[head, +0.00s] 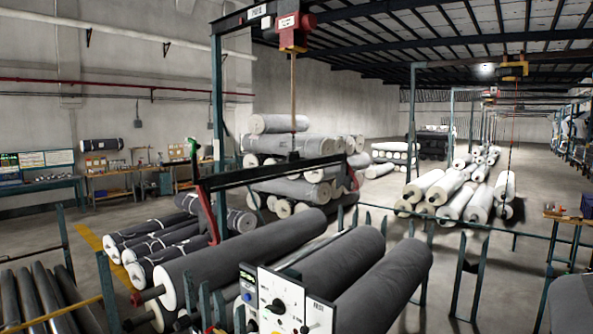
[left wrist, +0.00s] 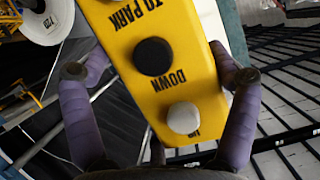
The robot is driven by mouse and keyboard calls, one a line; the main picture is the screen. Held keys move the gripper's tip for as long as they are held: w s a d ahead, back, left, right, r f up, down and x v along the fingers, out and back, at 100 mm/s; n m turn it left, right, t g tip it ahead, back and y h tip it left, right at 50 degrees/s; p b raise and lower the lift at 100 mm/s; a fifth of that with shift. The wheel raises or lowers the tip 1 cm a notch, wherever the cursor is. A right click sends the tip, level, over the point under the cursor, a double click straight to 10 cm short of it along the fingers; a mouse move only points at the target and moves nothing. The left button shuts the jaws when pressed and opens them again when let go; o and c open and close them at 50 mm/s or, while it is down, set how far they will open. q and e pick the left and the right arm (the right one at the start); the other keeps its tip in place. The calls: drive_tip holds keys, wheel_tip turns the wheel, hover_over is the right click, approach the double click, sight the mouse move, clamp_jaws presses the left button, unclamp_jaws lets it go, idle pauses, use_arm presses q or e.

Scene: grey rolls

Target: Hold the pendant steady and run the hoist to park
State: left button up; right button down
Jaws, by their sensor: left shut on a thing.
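In the left wrist view, the yellow pendant (left wrist: 190,82) fills the middle, tilted, with upside-down lettering that reads TO PARK and DOWN. It has a black button (left wrist: 154,57) and a white button (left wrist: 184,118). My left gripper (left wrist: 161,73) is shut on the pendant, one purple finger on each side. The pendant's upper end is cut off by the frame. In the head view, the red hoist (head: 293,32) hangs from the overhead beam at top centre. Its line runs down to a dark spreader bar (head: 270,174) with red end arms, above the rolls. My right gripper is not in view.
Large dark grey rolls (head: 245,255) lie across the front, with a white control panel (head: 287,305) before them. Stacked rolls (head: 293,145) stand behind. Workbenches (head: 110,172) line the left wall. Green posts (head: 470,265) stand at right. Bare floor (head: 385,205) shows between the stacks.

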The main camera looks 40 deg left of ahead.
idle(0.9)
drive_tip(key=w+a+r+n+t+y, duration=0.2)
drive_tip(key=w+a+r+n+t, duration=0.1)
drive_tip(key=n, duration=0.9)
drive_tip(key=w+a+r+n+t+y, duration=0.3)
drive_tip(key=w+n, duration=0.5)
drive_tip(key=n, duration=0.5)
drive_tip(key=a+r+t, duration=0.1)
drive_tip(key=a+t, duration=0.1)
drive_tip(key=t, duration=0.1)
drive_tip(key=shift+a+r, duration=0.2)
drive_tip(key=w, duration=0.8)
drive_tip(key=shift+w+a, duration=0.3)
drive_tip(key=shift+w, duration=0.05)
